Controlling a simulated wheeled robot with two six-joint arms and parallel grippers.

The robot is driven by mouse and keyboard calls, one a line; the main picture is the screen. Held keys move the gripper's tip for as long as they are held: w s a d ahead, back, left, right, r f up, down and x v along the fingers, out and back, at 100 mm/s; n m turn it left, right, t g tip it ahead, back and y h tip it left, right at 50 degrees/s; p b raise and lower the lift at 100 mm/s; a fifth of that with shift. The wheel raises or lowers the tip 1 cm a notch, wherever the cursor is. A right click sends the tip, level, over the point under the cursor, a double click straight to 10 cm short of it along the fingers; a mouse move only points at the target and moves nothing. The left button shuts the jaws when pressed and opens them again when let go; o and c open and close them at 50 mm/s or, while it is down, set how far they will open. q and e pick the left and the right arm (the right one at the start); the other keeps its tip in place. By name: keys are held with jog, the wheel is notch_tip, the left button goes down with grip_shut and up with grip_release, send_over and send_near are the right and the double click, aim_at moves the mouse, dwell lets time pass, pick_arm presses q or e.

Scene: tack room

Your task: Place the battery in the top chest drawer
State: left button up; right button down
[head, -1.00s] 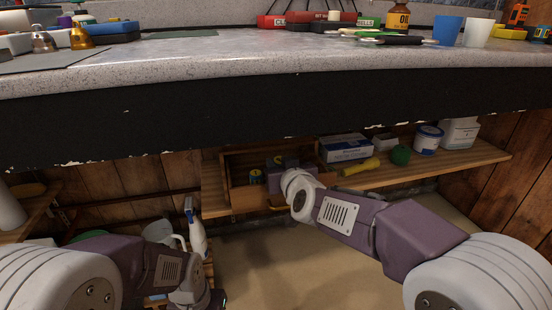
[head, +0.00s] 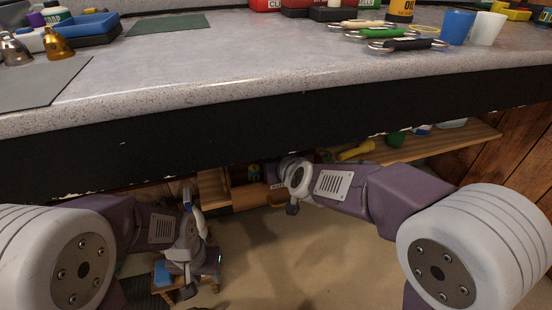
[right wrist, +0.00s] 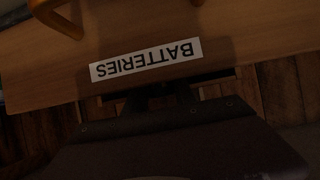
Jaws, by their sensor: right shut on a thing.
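A wooden box (head: 262,194) stands on the under-bench shelf. Its BATTERIES label shows upside down on the wood in the right wrist view (right wrist: 146,59). A green and yellow battery (head: 254,171) shows inside the box. My right gripper (head: 277,172) is at this box; its dark fingers (right wrist: 162,97) show dimly in the right wrist view. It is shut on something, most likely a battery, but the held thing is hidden. My left gripper (head: 186,281) hangs low at the left, over a small stool, its jaws unclear. I cannot make out a chest drawer.
The thick grey worktop (head: 300,75) overhangs the shelf (head: 455,147) and my arms. A yellow flashlight (head: 356,150) and a green ball (head: 396,138) are right of the box. A small wooden stool (head: 205,271) stands at lower left. The floor in the middle is clear.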

jog(key=shift+f+b, duration=0.45)
jog(key=shift+f, duration=0.2)
pick_arm(q)
jog(key=shift+f, duration=0.5)
pick_arm(e)
jog(key=c, duration=1)
grip_release()
pick_arm(q)
jog(key=shift+r, duration=0.1)
pick_arm(e)
jog(key=shift+r, duration=0.15)
